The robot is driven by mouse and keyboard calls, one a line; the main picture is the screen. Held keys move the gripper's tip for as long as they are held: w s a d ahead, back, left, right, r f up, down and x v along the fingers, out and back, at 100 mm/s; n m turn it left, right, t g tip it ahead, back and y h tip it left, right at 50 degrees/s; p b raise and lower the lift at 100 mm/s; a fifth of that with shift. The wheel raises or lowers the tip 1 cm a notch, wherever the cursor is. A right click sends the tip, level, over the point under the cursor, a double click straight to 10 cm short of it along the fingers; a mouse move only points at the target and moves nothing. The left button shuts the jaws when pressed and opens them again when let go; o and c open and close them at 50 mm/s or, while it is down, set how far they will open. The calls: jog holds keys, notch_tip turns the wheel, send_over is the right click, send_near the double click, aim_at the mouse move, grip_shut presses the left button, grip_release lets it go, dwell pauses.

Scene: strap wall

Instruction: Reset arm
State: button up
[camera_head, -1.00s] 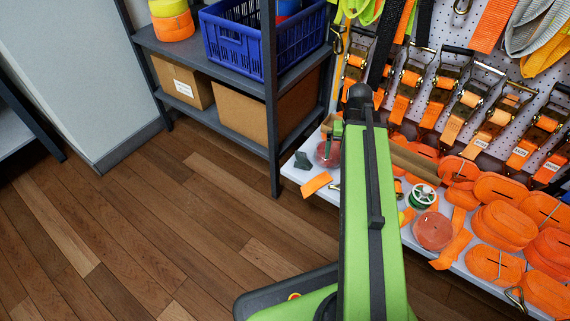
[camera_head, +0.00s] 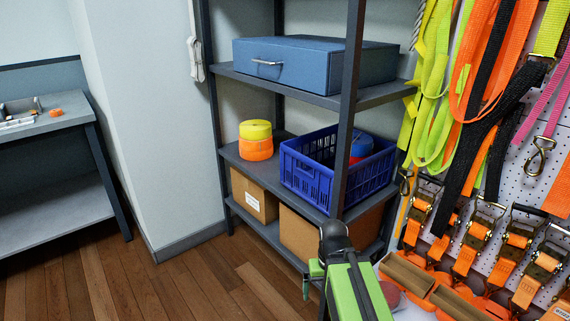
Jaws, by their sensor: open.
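My green and black arm (camera_head: 355,293) rises from the bottom edge, right of centre, with its dark rounded joint in front of the shelf rack. My gripper (camera_head: 312,277) shows as a small green and dark part just left of that joint. It is open, and I see nothing held in it. Most of it is hidden or small in this view.
A dark shelf rack (camera_head: 345,110) holds a blue case (camera_head: 315,72), a blue crate (camera_head: 310,178), yellow and orange rolls (camera_head: 256,140) and cardboard boxes (camera_head: 253,198). A strap wall (camera_head: 500,215) stands right. A grey bench (camera_head: 50,120) is left. Wood floor (camera_head: 190,275) is clear.

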notch_tip(320, 180, up, 34)
jog(key=p, duration=3)
jog(key=shift+f, duration=0.2)
jog(key=shift+a, duration=0.1)
